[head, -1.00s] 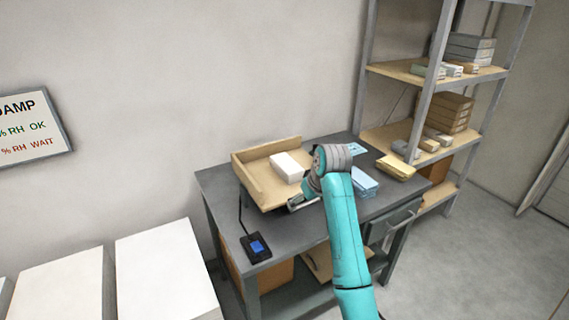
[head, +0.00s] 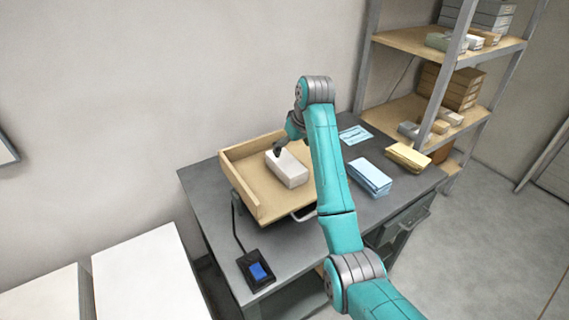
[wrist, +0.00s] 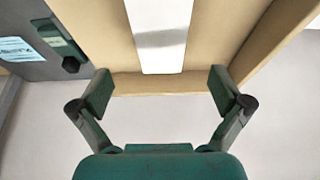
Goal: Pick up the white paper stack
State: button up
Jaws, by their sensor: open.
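The white paper stack (head: 288,170) is a small white block lying in a shallow wooden tray (head: 251,192) on the grey desk. In the wrist view the white stack (wrist: 163,45) is centred between the finger lines, beyond the fingertips. My gripper (wrist: 163,92) is open and empty, its two fingers apart. In the head view my gripper (head: 279,149) is at the stack's far left edge, pointing down; whether it touches the stack cannot be told. The stack's end is cut off at the top of the wrist view.
Blue packs (head: 370,178) and a yellow stack (head: 408,157) lie on the desk (head: 312,237) right of the tray. A small device with a blue screen (head: 258,270) is at the front left. Shelves (head: 405,112) with boxes stand at the right. The tray has raised walls.

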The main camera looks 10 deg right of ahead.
aim_at(286, 161)
jog(key=x, duration=0.9)
jog(key=shift+s, duration=0.1)
jog(key=shift+r, duration=0.1)
jog(key=c, duration=1.7)
